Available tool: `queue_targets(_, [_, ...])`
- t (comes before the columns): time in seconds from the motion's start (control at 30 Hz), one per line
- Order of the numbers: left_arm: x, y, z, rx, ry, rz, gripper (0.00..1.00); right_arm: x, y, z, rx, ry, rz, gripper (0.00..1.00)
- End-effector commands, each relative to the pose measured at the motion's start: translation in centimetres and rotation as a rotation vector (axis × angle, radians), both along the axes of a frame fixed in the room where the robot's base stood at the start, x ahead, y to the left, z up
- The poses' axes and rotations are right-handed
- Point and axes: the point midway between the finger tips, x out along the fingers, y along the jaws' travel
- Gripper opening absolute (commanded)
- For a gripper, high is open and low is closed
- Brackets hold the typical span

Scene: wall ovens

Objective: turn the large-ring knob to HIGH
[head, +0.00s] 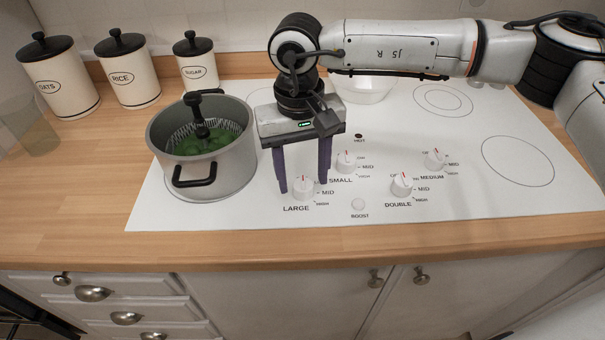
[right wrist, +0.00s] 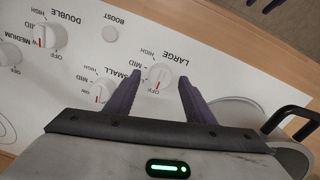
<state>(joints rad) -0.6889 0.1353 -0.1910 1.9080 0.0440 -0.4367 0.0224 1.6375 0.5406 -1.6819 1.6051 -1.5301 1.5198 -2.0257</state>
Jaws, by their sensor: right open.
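The large-ring knob (head: 303,188) is a white dial with a red mark, labelled LARGE, at the front left of the white cooktop (head: 460,203). It also shows in the right wrist view (right wrist: 159,74), with its red mark at OFF. My right gripper (head: 302,186) is open and points down over this knob. Its two dark purple fingers stand on either side of the knob, with a gap visible on each side in the right wrist view (right wrist: 160,77). My left gripper is not in view.
A grey pot (head: 220,178) with green contents and a black-handled tool stands left of the gripper. The SMALL knob (head: 346,161) is close to the right finger. The DOUBLE knob (head: 401,185), MEDIUM knob (head: 434,158) and BOOST button (head: 358,204) lie further right. A bowl (head: 364,90) stands behind.

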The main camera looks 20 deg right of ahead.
Motion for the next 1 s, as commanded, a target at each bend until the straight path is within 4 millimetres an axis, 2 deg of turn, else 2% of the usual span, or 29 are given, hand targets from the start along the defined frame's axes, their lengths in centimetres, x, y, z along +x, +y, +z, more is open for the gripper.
queue_targets(0.13, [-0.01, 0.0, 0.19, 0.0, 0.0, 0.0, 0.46, -0.02, -0.01, -1.06, 0.0, 0.0, 0.0, 0.49])
queue_targets(0.4, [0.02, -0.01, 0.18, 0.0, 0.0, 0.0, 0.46, -0.01, 0.0, -1.27, 0.001, 0.0, 0.0, 0.49])
queue_targets(0.47, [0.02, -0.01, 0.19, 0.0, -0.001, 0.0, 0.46, -0.02, 0.01, -1.26, 0.001, 0.0, 0.0, 0.42])
queue_targets(0.67, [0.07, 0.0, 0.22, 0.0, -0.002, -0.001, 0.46, -0.01, 0.0, -1.24, 0.001, 0.0, 0.0, 0.08])
queue_targets(1.0, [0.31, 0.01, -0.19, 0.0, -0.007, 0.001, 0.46, 0.0, 0.0, -1.38, 0.001, 0.0, -0.046, 0.08])
